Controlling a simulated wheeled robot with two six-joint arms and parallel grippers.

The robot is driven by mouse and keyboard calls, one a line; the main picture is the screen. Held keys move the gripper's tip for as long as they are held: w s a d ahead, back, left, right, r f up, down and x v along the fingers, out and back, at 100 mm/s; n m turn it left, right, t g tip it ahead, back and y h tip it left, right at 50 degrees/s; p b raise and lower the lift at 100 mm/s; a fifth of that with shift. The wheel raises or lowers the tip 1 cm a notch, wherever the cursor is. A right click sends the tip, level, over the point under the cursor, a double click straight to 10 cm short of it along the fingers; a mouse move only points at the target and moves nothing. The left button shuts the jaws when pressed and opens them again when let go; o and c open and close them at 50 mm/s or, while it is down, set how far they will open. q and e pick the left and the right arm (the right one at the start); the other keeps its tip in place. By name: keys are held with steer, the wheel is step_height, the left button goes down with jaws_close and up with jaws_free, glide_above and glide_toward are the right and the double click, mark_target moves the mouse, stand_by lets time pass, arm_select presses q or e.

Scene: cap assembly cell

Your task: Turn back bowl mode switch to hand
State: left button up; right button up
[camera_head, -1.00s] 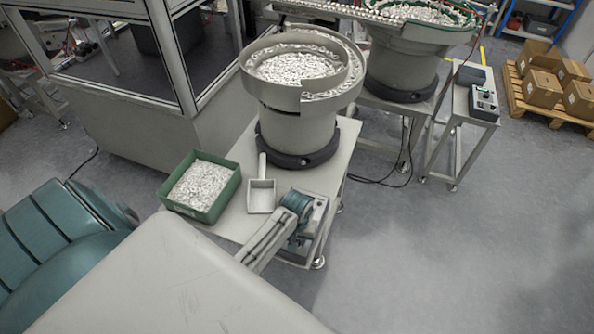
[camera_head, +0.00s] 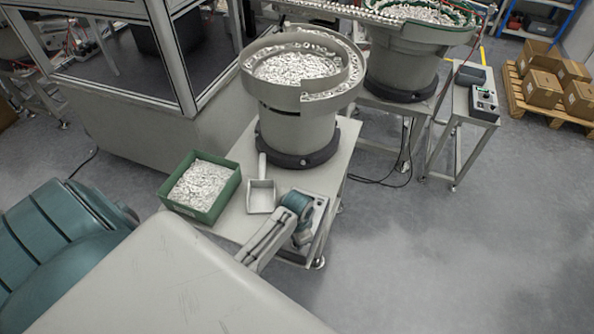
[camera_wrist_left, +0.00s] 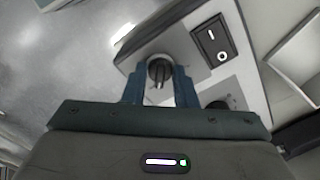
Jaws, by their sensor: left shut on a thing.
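In the left wrist view, a round dark knob (camera_wrist_left: 160,69) sits on the grey face of a control box (camera_wrist_left: 183,42). My left gripper (camera_wrist_left: 159,86) is shut on it, with a blue finger on each side. The knob's grip bar runs roughly up and down in that view; its marked positions cannot be read. In the head view, my left gripper (camera_head: 302,238) is at the control box (camera_head: 319,215) on the near end of the bowl table, and my wrist partly hides the box. My right gripper is not in view.
A black rocker switch (camera_wrist_left: 216,42) is beside the knob. A green bin of white caps (camera_head: 233,187), a scoop (camera_head: 261,197) and a bowl feeder (camera_head: 297,133) are on the same table. Another bowl feeder (camera_head: 402,70) and control box (camera_head: 484,103) stand behind. The floor at right is clear.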

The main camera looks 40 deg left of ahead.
arm_select(q)
steer(key=shift+m, duration=0.6)
steer(key=o, duration=1)
step_height(320, 180, up, 11)
steer(key=b, duration=0.2)
steer(key=shift+b, duration=0.35)
steer(key=shift+f, duration=0.1)
